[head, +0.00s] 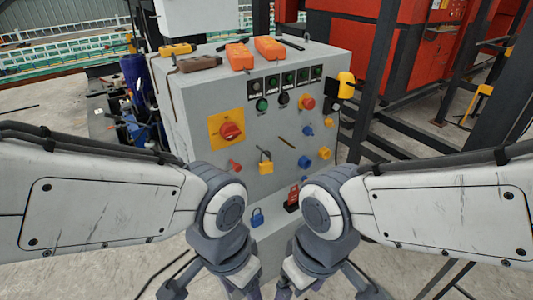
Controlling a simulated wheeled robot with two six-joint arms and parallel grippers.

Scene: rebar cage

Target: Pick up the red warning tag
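A small red item (293,193) with a dark lower part sits at the low front ledge of the grey control cabinet, just above and between my wrists. It is the thing most like a red warning tag, but it is too small to read. My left gripper (215,290) is at the bottom edge, below and left of it. My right gripper (325,290) is at the bottom edge, below and right of it. Both grippers' fingers look spread apart, with the tips cut off by the frame. Neither touches the red item.
The grey cabinet (195,108) carries a red rotary switch (231,131), a yellow padlock (265,164), and several buttons and knobs. A blue padlock (257,217) is on the ledge. Orange devices (270,48) lie on top. Dark steel posts (372,80) stand to the right.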

